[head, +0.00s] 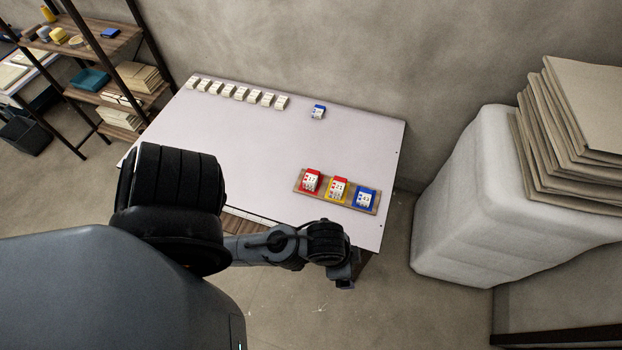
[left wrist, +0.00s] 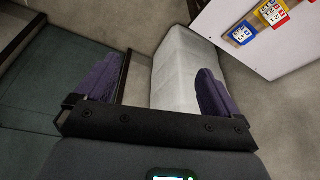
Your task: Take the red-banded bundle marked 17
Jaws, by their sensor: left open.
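The red-banded bundle marked 17 (head: 311,182) sits at the left end of a wooden tray (head: 325,187) near the right side of the table in the head view. A yellow-banded bundle (head: 338,189) sits in the middle of the tray, and a blue-banded bundle (head: 364,197) at its right end. My left gripper (head: 347,285) is off the table's near edge, below the tray in the picture and apart from it. In the left wrist view its purple fingers (left wrist: 157,72) are spread with nothing between them. My right gripper is not seen.
The pale table (head: 240,140) is mostly clear. A row of several white bundles (head: 240,94) lies at its back left, and another blue-banded bundle (head: 318,111) at the back. A white padded block (head: 465,215) with stacked brown sheets (head: 580,120) stands right. Shelves (head: 110,45) stand left.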

